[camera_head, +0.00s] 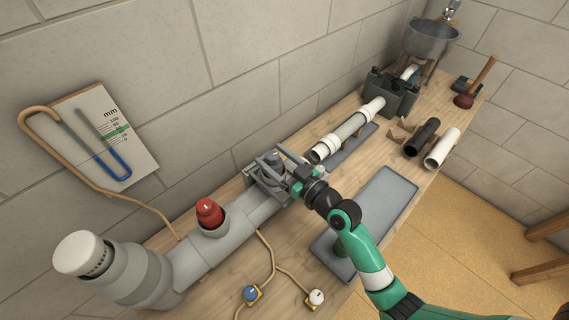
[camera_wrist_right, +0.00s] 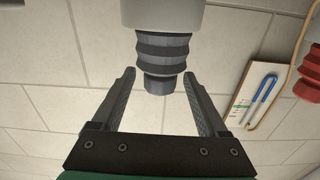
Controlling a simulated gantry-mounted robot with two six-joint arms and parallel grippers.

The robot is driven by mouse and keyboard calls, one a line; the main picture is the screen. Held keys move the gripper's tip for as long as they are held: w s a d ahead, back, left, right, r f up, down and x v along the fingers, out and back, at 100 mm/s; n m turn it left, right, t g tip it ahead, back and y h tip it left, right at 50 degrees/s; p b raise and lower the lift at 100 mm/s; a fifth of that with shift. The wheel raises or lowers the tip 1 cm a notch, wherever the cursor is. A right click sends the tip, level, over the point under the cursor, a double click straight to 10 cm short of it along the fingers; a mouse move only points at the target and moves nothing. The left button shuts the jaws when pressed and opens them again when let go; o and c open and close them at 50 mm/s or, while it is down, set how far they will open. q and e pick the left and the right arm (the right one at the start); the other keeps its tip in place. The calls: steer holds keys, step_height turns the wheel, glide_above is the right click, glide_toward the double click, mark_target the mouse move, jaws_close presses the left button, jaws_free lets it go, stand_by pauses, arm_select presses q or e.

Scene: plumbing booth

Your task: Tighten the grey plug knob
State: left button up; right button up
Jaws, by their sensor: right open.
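The grey plug knob (camera_wrist_right: 162,62) is dark and ribbed with a narrower faceted end, and it projects from a pale grey pipe branch in the right wrist view. In the head view the knob (camera_head: 274,157) is partly hidden by my gripper on the pipe run. My right gripper (camera_head: 270,167) is over that branch. Its two fingers are open, and in the right wrist view the gripper (camera_wrist_right: 159,76) has one finger on each side of the knob's end, with gaps showing on both sides. My left gripper is not in view.
A red plug (camera_head: 209,213) stands on the neighbouring branch of the grey pipe (camera_head: 190,262). A gauge board (camera_head: 133,138) with a tube is on the wall. A grey tray (camera_head: 385,200), loose pipes (camera_head: 441,148) and wired sensors (camera_head: 252,293) lie on the bench.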

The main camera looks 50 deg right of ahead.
steer(key=s+a, duration=0.1)
steer(key=s, duration=1)
